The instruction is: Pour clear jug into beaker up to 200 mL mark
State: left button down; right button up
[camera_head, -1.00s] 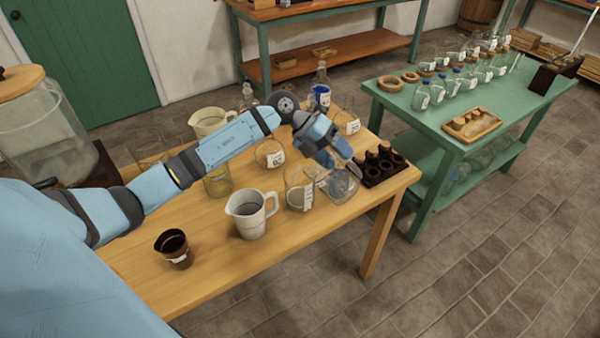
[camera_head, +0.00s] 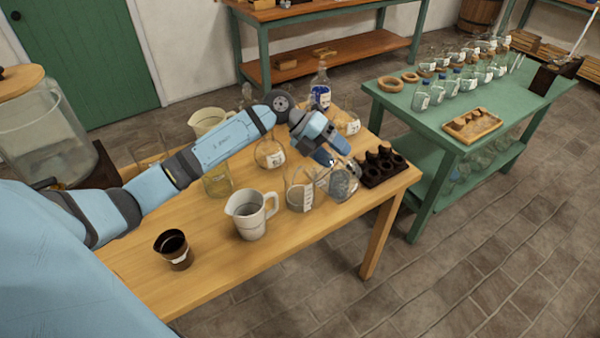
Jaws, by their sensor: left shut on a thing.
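My left gripper (camera_head: 333,152) is shut on a clear glass vessel (camera_head: 345,184), which looks like the clear jug, near the right end of the wooden table. The fingers cover its upper part. A clear glass beaker (camera_head: 299,192) with a white marked strip stands just left of it. The two overlap in the picture, so I cannot tell whether they touch. Any liquid level in either is too small to read. My right gripper is not in view.
A dark holder (camera_head: 381,167) is close on the right. Several glass vessels stand behind. The front edge is clear.

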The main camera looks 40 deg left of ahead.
pick_arm(q)
jog(key=shift+a+r, duration=0.25)
dwell(0.8)
